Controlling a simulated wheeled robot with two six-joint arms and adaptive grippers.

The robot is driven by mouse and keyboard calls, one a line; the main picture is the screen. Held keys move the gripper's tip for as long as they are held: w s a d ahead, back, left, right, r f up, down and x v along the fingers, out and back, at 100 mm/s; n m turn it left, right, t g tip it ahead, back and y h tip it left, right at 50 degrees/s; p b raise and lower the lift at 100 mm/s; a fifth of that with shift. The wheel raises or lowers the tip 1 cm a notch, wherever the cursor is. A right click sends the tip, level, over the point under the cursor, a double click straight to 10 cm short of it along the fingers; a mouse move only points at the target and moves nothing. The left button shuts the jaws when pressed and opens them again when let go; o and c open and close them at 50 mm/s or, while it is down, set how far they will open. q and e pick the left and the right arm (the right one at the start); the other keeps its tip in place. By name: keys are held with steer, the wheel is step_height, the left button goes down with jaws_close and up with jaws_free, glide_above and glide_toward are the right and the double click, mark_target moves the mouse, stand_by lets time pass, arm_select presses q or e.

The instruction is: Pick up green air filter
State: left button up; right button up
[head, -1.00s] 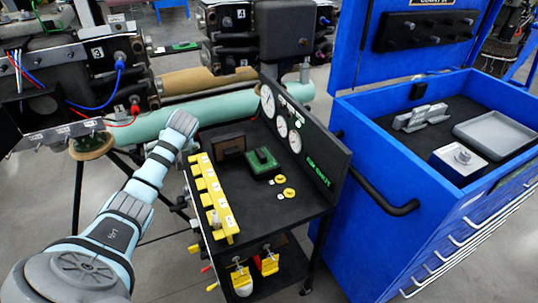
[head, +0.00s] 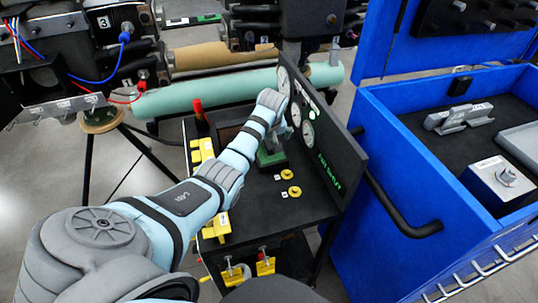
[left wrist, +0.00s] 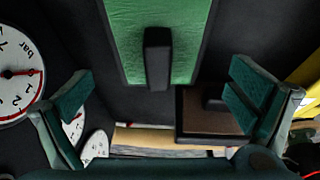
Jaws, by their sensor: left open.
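The green air filter (left wrist: 192,32) shows at the top middle of the left wrist view, a green panel with a black upright handle. In the head view a green part of it (head: 271,158) shows on the black cart, and my left arm hides the rest. My left gripper (left wrist: 162,95) is open, with one finger on either side of the handle in the picture and nothing between them. I cannot tell its height above the filter. My right gripper is not in view.
A brown filter (left wrist: 203,118) lies beside the green one. The gauge panel (head: 318,140) rises at the right edge of the cart (head: 285,215), close to my left wrist. Yellow round pieces (head: 294,191) lie on the cart. A blue cabinet (head: 400,190) stands to the right.

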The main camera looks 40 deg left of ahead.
mark_target(267, 147)
arm_select(q)
steer(key=x, duration=0.1)
steer(key=b+x, duration=0.1)
steer(key=x, duration=0.1)
steer(key=b+x, duration=0.1)
steer(key=x, duration=0.1)
steer(key=shift+d, duration=0.3)
steer(key=shift+s+a, duration=0.1)
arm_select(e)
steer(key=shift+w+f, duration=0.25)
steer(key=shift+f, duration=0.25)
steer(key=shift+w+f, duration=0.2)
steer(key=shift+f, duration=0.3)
arm_select(q)
steer(key=shift+r, duration=0.1)
steer(key=shift+c, duration=1)
steer(key=c, duration=1.5)
steer(key=shift+o, duration=0.2)
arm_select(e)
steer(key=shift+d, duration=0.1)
arm_select(q)
steer(key=shift+r, duration=0.1)
